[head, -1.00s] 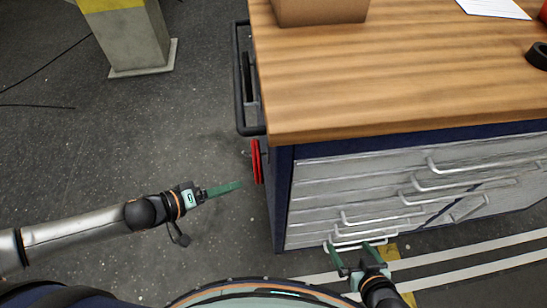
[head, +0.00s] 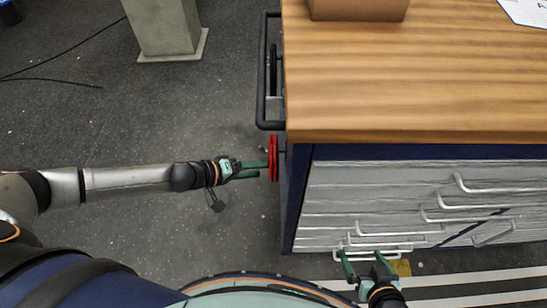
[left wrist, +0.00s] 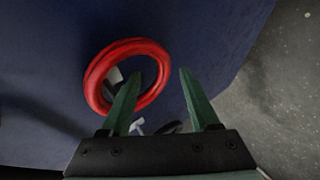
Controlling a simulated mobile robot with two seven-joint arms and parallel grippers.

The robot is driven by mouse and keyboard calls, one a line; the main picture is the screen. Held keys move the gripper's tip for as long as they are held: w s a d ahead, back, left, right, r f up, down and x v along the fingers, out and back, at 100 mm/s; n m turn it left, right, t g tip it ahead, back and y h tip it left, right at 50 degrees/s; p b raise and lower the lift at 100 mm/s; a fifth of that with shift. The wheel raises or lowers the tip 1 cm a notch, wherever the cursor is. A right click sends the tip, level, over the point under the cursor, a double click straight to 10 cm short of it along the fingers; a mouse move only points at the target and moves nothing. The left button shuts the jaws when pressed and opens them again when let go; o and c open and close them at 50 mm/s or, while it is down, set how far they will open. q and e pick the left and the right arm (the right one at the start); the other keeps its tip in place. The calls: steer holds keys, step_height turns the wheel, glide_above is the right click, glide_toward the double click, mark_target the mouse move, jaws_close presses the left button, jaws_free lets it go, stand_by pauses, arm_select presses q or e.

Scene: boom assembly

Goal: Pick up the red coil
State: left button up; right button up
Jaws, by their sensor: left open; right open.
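The red coil (head: 273,158) hangs on the left side of the workbench cabinet, below the black handle. In the left wrist view the coil (left wrist: 92,82) is a ring against the dark blue panel. My left gripper (head: 262,169) is open with its fingertips at the coil in the head view. In the left wrist view my left gripper (left wrist: 155,85) has its left finger across the ring's opening and its right finger outside the ring's right edge. Whether the fingers touch it I cannot tell. My right gripper (head: 361,256) is open and empty in front of the lower drawers.
The workbench top (head: 400,85) is wooden and carries a cardboard box (head: 358,9) and a paper sheet (head: 525,12). A black handle (head: 268,75) sticks out above the coil. A concrete pillar (head: 165,28) stands back left. The floor left of the cabinet is mostly clear.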

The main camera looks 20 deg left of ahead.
arm_select(q)
steer(key=x, duration=0.3)
steer(key=shift+c, duration=0.4)
jaws_close()
stand_by(0.3)
